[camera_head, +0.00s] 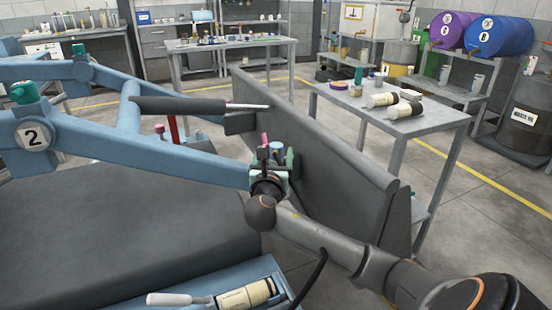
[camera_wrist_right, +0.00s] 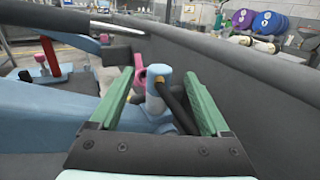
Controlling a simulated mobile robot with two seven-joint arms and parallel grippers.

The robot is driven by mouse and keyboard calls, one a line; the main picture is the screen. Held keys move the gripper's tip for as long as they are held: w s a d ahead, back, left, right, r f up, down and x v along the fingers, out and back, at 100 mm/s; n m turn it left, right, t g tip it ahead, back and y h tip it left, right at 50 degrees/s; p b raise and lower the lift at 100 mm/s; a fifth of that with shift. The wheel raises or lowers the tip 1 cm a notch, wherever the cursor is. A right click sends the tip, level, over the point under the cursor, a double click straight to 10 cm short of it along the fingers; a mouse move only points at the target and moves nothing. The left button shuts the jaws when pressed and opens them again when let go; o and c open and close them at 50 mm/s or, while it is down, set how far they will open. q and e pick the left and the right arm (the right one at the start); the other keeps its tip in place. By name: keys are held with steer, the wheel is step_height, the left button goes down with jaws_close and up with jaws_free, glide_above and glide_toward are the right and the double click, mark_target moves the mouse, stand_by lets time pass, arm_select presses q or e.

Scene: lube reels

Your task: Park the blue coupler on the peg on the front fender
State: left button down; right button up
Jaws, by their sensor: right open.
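My right gripper (camera_head: 275,157) is over the end of the blue machine beam, beside the dark grey fender panel (camera_head: 312,140). In the right wrist view its two green fingers (camera_wrist_right: 165,84) are spread apart. I cannot tell whether a peg is under the coupler. My left gripper is out of view.
The blue beam (camera_head: 140,145) and a dark cylinder rod (camera_head: 190,105) lie left of the gripper. A red post (camera_head: 172,129) stands behind the beam. A grey table (camera_head: 410,122) with bottles is beyond the fender. A blue tray (camera_head: 210,285) holds a grease cartridge in front.

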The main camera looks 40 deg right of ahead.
mark_target(276, 152)
steer(key=shift+w+d+f, duration=0.2)
steer(key=shift+w+d, duration=0.05)
steer(key=b+x, duration=0.2)
steer(key=x, duration=0.1)
steer(key=shift+w+d+f, duration=0.2)
steer(key=shift+d+f, duration=0.05)
steer(key=shift+f, duration=0.1)
steer(key=shift+w+d, duration=0.3)
steer(key=shift+d, duration=0.05)
steer(key=shift+r, duration=0.1)
jaws_close()
